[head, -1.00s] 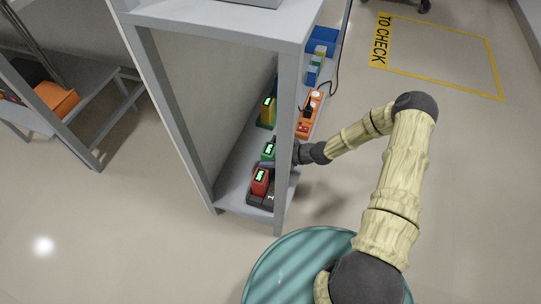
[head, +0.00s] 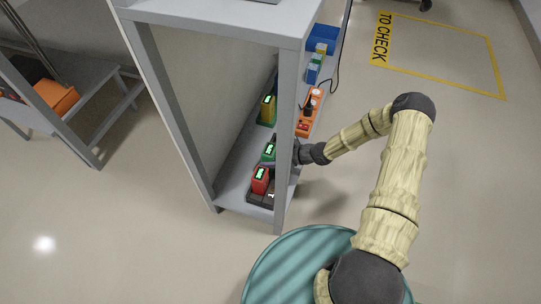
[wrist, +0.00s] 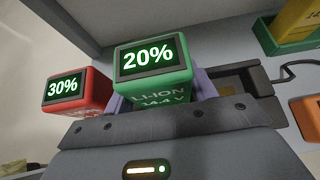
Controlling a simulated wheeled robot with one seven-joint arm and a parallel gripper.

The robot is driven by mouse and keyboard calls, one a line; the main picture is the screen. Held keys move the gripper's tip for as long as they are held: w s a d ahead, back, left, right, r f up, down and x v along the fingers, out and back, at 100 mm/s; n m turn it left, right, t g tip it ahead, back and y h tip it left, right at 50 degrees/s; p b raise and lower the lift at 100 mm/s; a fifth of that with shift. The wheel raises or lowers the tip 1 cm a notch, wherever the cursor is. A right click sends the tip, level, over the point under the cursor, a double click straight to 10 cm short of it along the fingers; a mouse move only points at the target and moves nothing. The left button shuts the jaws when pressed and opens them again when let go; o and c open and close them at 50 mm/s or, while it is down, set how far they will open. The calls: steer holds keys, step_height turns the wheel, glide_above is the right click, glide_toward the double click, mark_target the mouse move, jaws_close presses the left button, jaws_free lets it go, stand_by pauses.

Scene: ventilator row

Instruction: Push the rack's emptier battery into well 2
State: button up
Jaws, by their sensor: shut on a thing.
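A green battery (wrist: 155,75) reads 20% in the wrist view; it also shows on the shelf in the head view (head: 268,152). My gripper (wrist: 160,95) is shut on it, a purple finger at each side. A red battery (wrist: 78,90) reading 30% stands just left of it, and shows nearer in the head view (head: 260,181). A dark charger base (head: 262,201) marked 1 lies under the red battery. A dark housing (wrist: 242,82) extends right of the green battery in the wrist view. The green battery's lower end and the well beneath it are hidden.
A grey shelf post (head: 285,130) stands close to my gripper. Blue bins (head: 322,40) are at the back.

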steer(key=shift+f, duration=0.7)
stand_by(1.0)
steer(key=o, duration=1.5)
steer(key=shift+s+d+r, duration=0.15)
steer(key=shift+d+r, duration=0.15)
steer(key=shift+d, duration=0.1)
steer(key=shift+p+v, duration=3.6)
steer(key=shift+v, duration=4.55)
